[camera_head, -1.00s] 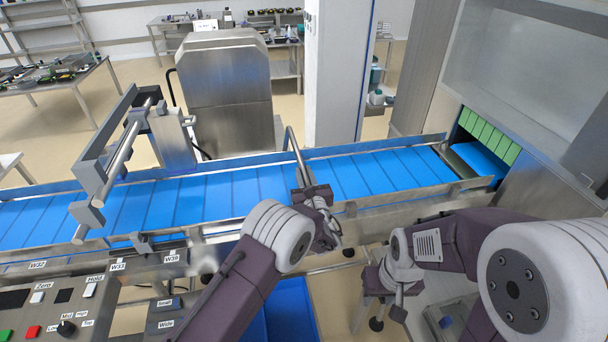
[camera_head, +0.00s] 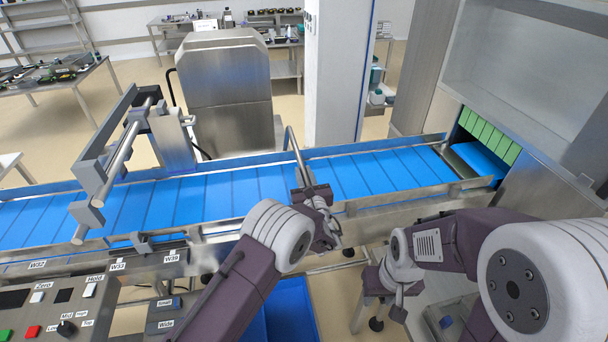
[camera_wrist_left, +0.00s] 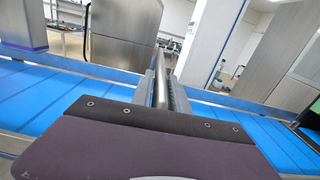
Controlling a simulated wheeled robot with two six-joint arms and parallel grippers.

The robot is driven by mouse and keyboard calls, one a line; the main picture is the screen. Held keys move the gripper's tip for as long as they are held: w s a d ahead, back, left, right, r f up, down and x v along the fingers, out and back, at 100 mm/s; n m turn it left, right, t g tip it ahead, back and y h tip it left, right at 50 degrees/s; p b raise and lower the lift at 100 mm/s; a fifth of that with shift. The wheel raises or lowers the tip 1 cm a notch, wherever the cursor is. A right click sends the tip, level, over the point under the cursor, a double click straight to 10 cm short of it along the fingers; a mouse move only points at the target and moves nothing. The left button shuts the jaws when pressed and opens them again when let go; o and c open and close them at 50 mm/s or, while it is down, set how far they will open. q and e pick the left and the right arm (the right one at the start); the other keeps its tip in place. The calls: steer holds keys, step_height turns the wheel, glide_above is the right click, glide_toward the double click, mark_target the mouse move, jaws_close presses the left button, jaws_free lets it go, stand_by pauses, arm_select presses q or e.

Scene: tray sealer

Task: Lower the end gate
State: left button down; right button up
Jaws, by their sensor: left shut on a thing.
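The end gate looks to be a grey metal bar (camera_head: 294,145) that stands up across the blue conveyor, bent over at its top and leaning slightly. My left gripper (camera_head: 316,193) is at the near edge of the belt, at the foot of the bar, and is shut on it. The fingers are partly hidden by my wrist. In the left wrist view the bar (camera_wrist_left: 161,88) rises between the jaws, above my dark wrist housing. My right arm is folded at the right, its wrist end (camera_head: 398,280) low in front of the conveyor; its jaws cannot be made out.
The blue conveyor belt (camera_head: 230,195) runs across to a machine opening with green strips (camera_head: 488,135). A raised metal frame (camera_head: 112,160) spans the belt at the left. A control panel (camera_head: 50,310) is at lower left. A blue bin (camera_head: 290,312) stands below the belt.

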arm_select(q)
steer(key=s+a+f+n+b, duration=0.1)
steer(key=a+n+b, duration=0.6)
steer(key=b, duration=0.9)
steer(key=shift+s+a, duration=0.15)
steer(key=shift+s, duration=0.1)
steer(key=c, duration=1.3)
jaws_free()
steer(key=shift+w, duration=0.1)
steer(key=s, duration=0.3)
steer(key=s+d+b, duration=0.1)
steer(key=s, duration=0.2)
steer(key=s+d+b, duration=0.1)
steer(key=s, duration=0.2)
